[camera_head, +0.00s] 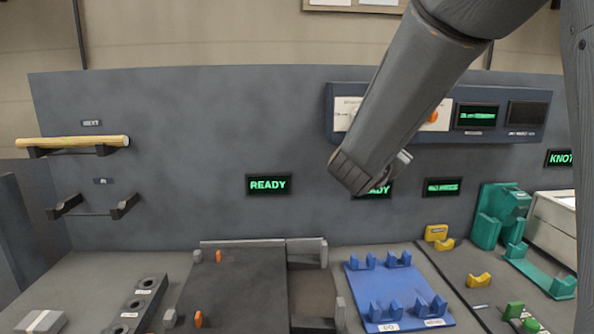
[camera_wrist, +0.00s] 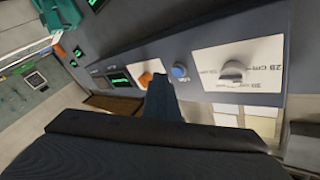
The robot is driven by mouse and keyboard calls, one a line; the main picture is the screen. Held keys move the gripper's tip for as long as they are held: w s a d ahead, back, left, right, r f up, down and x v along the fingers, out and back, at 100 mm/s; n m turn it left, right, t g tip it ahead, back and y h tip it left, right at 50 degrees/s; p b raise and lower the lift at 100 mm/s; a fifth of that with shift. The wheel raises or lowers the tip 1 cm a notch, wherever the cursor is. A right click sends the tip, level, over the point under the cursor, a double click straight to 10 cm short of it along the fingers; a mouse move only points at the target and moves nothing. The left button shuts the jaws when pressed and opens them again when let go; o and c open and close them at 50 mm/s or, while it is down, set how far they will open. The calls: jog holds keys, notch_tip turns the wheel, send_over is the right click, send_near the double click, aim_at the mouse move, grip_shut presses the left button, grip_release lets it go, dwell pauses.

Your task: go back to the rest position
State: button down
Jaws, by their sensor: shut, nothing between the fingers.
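My gripper (camera_wrist: 161,97) shows in the wrist view as a dark, narrow shape with its fingers together and nothing between them. It points toward the control panel with its dial, blue button and orange button. In the head view my arm comes down from the upper right in front of the grey back wall. The gripper itself is mostly hidden behind the arm's lower end there.
The control panel (camera_head: 335,137) is on the back wall, partly behind my arm. A wooden rod (camera_head: 72,142) lies on the upper left holder. The bench below carries a blue cradle plate (camera_head: 369,300), green fixtures (camera_head: 487,231) and a dark board (camera_head: 243,284).

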jog(key=s+a+f+n+g+y, duration=0.25)
jog(key=a+f+n+y, duration=0.25)
jog(key=f, duration=0.5)
jog(key=s+a+f+n+g+y, duration=0.25)
jog(key=a+f+n+y, duration=0.3)
jog(key=f, duration=0.55)
jog(key=s+f+n+g, duration=0.1)
jog(key=s+f+g, duration=0.1)
jog(key=s+f, duration=0.2)
jog(key=s+f+n+g+b, duration=0.1)
jog(key=s+f+g, duration=0.2)
jog(key=s, duration=0.7)
jog(key=s+f+n+g+y, duration=0.1)
jog(key=s+f+n+g, duration=0.1)
jog(key=s+f, duration=0.3)
jog(key=s+g, duration=0.1)
jog(key=s, duration=0.2)
jog(key=shift+d+b, duration=0.2)
jog(key=shift+b, duration=0.1)
